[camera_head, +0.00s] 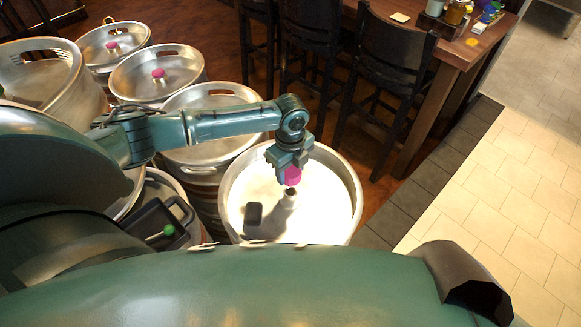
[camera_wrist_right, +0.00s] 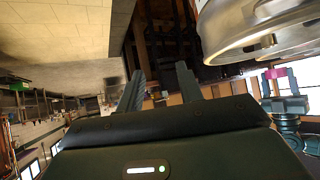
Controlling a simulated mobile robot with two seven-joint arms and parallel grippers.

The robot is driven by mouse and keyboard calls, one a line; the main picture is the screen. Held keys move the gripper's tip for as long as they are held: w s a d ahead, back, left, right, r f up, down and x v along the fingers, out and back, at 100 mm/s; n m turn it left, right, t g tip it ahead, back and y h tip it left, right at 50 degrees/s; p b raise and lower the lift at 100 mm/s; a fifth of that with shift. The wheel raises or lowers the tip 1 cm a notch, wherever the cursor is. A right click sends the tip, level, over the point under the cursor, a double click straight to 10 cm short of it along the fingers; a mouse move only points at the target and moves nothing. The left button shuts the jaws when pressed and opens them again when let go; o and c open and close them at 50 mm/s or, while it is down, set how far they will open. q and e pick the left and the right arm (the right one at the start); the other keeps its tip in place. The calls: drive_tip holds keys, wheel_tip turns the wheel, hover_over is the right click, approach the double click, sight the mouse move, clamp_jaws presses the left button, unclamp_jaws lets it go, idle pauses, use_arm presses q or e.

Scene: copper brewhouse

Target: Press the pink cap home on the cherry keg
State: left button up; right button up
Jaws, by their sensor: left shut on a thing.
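The keg under my left gripper (camera_head: 291,160) has a bright, pale top and a metal rim (camera_head: 354,190). A short neck (camera_head: 289,198) stands on its top, right of a dark block (camera_head: 253,214). My left gripper is shut on the pink cap (camera_head: 292,177) and holds it right over the neck. I cannot tell whether cap and neck touch. The cap also shows in the right wrist view (camera_wrist_right: 275,73), near a keg's rim (camera_wrist_right: 225,52). My right gripper (camera_wrist_right: 160,82) is open and empty in its wrist view, its fingers apart.
Other kegs stand at the left; two have pink caps (camera_head: 158,74) (camera_head: 112,46). A black tray (camera_head: 152,222) with a green-headed item (camera_head: 169,230) lies left of the keg. Tiled floor (camera_head: 500,190) is clear at right.

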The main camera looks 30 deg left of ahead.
use_arm(q)
drive_tip(key=shift+f+b, duration=0.6)
drive_tip(key=shift+f, duration=0.25)
wheel_tip(320, 180, down, 3)
drive_tip(key=shift+f+b, duration=0.2)
drive_tip(key=shift+b, duration=0.8)
drive_tip(key=shift+f, duration=0.25)
use_arm(e)
drive_tip(key=shift+w+a+f+t, duration=0.2)
drive_tip(key=shift+a+f+t, duration=0.1)
drive_tip(key=shift+f, duration=0.15)
use_arm(q)
drive_tip(key=shift+r, duration=0.1)
use_arm(e)
drive_tip(key=shift+r+y, duration=0.25)
drive_tip(key=shift+y, duration=0.05)
drive_tip(key=shift+w+r, duration=0.15)
drive_tip(key=shift+w, duration=0.1)
use_arm(q)
drive_tip(key=shift+p, duration=0.4)
use_arm(e)
drive_tip(key=shift+a+r, duration=0.1)
drive_tip(key=shift+r, duration=0.15)
drive_tip(key=shift+s+f, duration=0.25)
drive_tip(key=shift+s, duration=0.05)
use_arm(q)
drive_tip(key=shift+f, duration=0.4)
use_arm(e)
drive_tip(key=shift+f, duration=0.2)
